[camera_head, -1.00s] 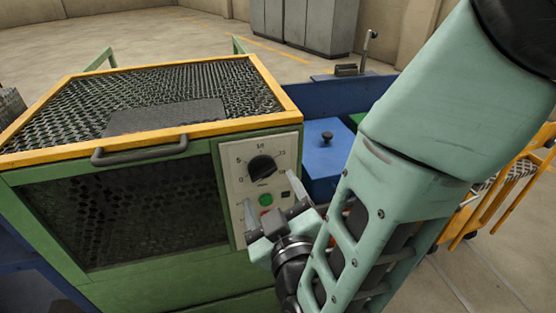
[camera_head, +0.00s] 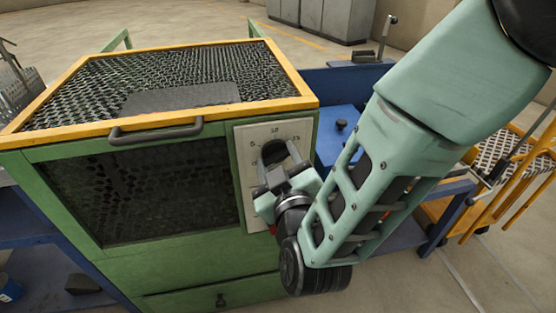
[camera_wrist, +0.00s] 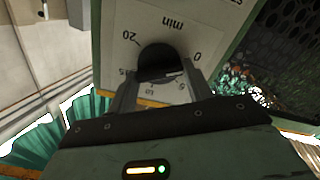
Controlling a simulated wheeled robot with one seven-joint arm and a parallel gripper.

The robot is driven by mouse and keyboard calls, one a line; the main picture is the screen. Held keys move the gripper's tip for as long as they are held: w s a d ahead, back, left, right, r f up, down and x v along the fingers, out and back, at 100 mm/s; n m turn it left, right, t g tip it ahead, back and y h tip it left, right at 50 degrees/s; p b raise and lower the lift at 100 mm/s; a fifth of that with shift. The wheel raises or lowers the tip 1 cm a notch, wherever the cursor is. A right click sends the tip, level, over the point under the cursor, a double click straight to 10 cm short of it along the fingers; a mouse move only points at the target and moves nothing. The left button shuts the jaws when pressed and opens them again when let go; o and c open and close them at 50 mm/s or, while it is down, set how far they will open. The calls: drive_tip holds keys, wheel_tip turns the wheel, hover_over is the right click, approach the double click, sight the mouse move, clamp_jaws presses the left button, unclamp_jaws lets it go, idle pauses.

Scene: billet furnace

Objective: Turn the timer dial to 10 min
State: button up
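The black timer dial (camera_head: 273,151) sits on a pale control panel (camera_head: 243,137) at the front right of the green furnace. Its scale shows 5, 10 and 15 around the top in the head view. In the wrist view the dial (camera_wrist: 158,56) appears upside down, with 20, "min" and 0 visible. My gripper (camera_head: 277,166) is at the panel, just in front of the dial. In the wrist view its two fingers (camera_wrist: 160,78) stand apart, one on each side of the dial's near part. I cannot tell whether they touch it. The dial's pointer is hidden.
The furnace has a mesh top with a yellow frame (camera_head: 75,117) and a dark front handle (camera_head: 156,133). A blue bench (camera_head: 330,82) stands behind and to the right. A yellow cart (camera_head: 520,160) stands at the far right. Open floor lies at the lower right.

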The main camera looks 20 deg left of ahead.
drive_tip(key=m+b, duration=0.2)
drive_tip(key=shift+f+m, duration=0.15)
drive_tip(key=shift+m, duration=0.25)
drive_tip(key=m+b, duration=0.3)
drive_tip(key=m, duration=0.1)
drive_tip(key=shift+w+d+m+b, duration=0.1)
drive_tip(key=shift+d+m+b, duration=0.05)
drive_tip(key=shift+m+b, duration=0.2)
drive_tip(key=m+b, duration=0.5)
drive_tip(key=m, duration=0.2)
drive_tip(key=shift+d+f+b, duration=0.1)
drive_tip(key=shift+d+b, duration=0.05)
drive_tip(key=shift+b, duration=0.15)
drive_tip(key=shift+w+m+b, duration=0.1)
drive_tip(key=shift+m+b, duration=3.25)
drive_tip(key=shift+m, duration=1.2)
drive_tip(key=o, duration=1)
